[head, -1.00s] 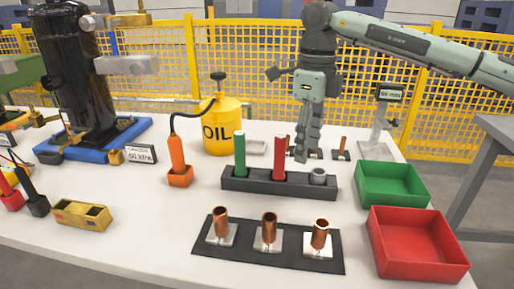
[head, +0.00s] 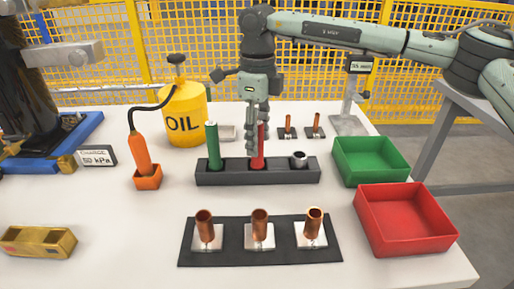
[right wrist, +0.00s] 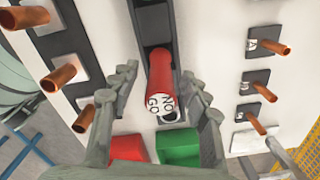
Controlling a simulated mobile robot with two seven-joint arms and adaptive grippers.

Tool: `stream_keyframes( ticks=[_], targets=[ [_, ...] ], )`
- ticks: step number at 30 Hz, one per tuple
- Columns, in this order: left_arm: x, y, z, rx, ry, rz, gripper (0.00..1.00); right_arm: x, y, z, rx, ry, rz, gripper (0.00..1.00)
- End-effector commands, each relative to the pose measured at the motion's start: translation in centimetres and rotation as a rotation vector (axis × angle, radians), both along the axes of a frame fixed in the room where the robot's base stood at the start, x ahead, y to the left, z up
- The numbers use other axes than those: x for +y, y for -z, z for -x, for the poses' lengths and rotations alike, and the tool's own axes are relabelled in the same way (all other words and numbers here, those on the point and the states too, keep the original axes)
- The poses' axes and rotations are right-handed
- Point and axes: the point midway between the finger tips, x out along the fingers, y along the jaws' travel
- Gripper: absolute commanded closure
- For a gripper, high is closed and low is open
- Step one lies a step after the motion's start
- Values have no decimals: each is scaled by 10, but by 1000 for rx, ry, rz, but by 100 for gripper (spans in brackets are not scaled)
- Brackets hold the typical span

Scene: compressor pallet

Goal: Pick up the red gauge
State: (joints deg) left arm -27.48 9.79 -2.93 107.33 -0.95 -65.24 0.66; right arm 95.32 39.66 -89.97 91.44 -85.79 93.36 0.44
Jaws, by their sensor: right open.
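The red gauge (head: 261,148) stands upright in the middle of the black rack (head: 257,177). In the right wrist view the gripper (right wrist: 160,100) is open, with visible space between each finger and the gauge. My left gripper is not in view.
A green gauge (head: 213,148) stands left in the rack, a grey ring (head: 299,158) right. Copper tubes on a black mat (head: 190,250) are in front. Green (head: 371,172) and red (head: 407,235) bins stand right. A yellow oil can (head: 184,115) and orange tool (head: 141,155) are left.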

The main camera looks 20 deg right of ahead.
Motion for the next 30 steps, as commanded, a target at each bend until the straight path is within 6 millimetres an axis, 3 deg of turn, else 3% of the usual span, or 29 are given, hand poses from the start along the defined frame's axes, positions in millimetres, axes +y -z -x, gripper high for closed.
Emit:
stream_keyframes(
  ticks=[5,13,24,30],
  targets=[
    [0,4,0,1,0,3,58,0,19,0,0,1,0,54],
    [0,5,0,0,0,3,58,0,22,0,-1,1,-1,55],
    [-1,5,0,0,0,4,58,0,21,0,-1,1,-1,100],
    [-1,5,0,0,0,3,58,0,21,0,-2,1,-1,100]
  ],
)
